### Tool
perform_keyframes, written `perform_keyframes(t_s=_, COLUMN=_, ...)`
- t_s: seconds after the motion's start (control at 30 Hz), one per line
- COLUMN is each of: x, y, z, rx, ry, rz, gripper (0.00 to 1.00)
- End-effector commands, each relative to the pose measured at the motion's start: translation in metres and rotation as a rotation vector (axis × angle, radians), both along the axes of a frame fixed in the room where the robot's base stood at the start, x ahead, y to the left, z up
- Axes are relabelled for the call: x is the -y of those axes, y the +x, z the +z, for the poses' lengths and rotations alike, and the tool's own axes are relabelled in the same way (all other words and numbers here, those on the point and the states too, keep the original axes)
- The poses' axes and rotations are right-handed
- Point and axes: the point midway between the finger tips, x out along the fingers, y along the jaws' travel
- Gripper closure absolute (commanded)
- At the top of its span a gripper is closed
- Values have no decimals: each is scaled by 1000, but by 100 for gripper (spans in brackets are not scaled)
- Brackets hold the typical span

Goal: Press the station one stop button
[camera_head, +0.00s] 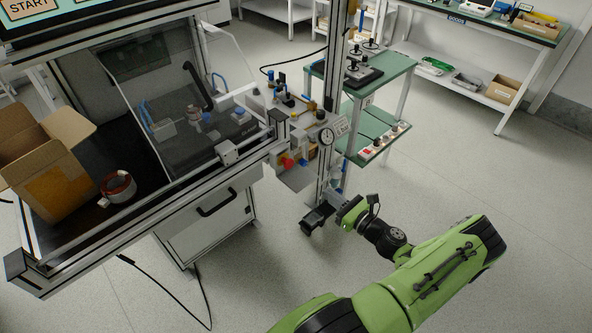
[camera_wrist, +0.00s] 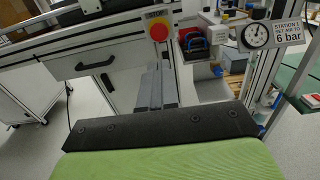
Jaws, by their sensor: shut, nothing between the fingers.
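The stop button (camera_wrist: 158,31) is a round red knob on a yellow plate, fixed to the station's frame at the top of the wrist view. In the head view a red knob (camera_head: 288,163) shows at the station's right front corner. My gripper (camera_head: 313,222) is below and to the right of that knob in the head view, apart from it. In the wrist view my gripper's two grey fingers (camera_wrist: 158,68) are together and empty, pointing up the picture toward the area below the button. Nothing hides the button in the wrist view.
A pressure gauge (camera_wrist: 256,35) with a "6 bar" sign is right of the button. A drawer cabinet (camera_head: 210,215) stands under the station. A cardboard box (camera_head: 55,190) and a copper-coloured ring (camera_head: 117,186) are on the station's deck. A green cart (camera_head: 375,125) stands behind. The floor around my arm is clear.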

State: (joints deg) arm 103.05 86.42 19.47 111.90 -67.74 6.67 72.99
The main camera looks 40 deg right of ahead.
Motion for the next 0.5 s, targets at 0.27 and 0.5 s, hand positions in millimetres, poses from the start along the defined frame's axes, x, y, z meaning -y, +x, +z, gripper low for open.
perform_keyframes(t_s=0.27, x=-3, y=24, z=0, rx=0, ry=-2, rz=8, gripper=100)
perform_keyframes(t_s=0.5, x=-4, y=77, z=-2, rx=-1, ry=-4, rz=8, gripper=100)
